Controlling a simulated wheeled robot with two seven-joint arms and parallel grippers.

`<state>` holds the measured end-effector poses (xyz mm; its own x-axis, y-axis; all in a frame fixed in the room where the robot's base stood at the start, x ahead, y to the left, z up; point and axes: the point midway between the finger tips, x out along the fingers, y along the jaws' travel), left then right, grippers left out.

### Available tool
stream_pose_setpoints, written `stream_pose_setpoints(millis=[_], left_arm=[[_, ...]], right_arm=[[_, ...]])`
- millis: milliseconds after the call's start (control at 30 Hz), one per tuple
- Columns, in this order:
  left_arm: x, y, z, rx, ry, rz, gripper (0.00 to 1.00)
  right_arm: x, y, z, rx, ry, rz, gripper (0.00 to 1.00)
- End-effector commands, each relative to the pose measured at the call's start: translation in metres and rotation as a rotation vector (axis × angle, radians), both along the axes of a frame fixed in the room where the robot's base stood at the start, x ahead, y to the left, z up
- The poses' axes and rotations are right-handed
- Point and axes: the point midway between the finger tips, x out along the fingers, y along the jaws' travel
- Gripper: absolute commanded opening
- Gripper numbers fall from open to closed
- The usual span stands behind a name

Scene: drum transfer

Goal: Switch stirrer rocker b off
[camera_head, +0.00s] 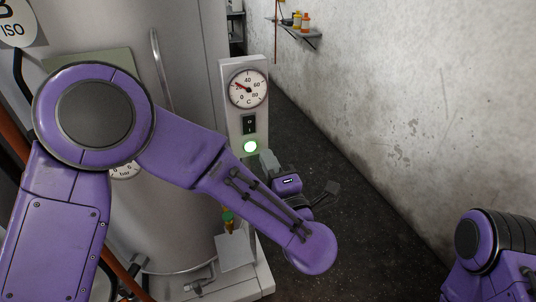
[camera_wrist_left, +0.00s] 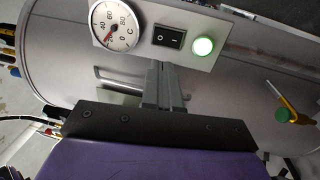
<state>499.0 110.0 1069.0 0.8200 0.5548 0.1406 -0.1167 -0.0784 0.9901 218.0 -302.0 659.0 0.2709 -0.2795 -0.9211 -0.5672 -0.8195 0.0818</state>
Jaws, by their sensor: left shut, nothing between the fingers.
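The black stirrer rocker (camera_head: 249,125) sits on a light grey panel (camera_head: 232,118) beside the large tank, below a round temperature gauge (camera_head: 248,88). A green lamp (camera_head: 250,147) glows under it. In the left wrist view the rocker (camera_wrist_left: 168,39) lies between the gauge and the lit green lamp (camera_wrist_left: 204,46). My left gripper (camera_head: 266,158) is shut and empty, just below and right of the lamp in the head view. In the wrist view its closed fingertips (camera_wrist_left: 163,64) point toward the panel, near the rocker's edge; contact cannot be told. My right gripper is out of view.
The grey tank (camera_head: 185,70) marked "B ISO" stands at left, partly behind my left arm. A green-capped valve (camera_head: 228,220) is low at its side. A concrete wall (camera_head: 420,100) with a shelf (camera_head: 300,33) bounds the right. Dark floor lies between.

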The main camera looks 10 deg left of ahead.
Motion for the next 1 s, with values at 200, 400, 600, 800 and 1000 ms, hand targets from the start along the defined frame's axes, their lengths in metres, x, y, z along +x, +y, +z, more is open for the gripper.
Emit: stream_pose_setpoints(millis=[200, 400, 600, 800, 1000], left_arm=[[0.04, 0.028, 0.011, -0.002, 0.002, 0.004, 0.0], [0.071, 0.05, 0.016, -0.001, 0.003, 0.004, 0.0], [0.086, 0.058, 0.016, 0.0, 0.001, 0.0, 0.0], [0.087, 0.059, 0.015, 0.001, 0.001, -0.002, 0.0], [0.089, 0.061, 0.02, -0.016, 0.023, 0.002, 0.0]], right_arm=[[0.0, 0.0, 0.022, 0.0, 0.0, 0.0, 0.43], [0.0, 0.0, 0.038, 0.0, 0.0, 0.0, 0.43], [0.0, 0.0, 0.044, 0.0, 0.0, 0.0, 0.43], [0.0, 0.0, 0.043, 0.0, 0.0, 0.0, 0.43], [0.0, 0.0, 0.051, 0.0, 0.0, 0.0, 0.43]])
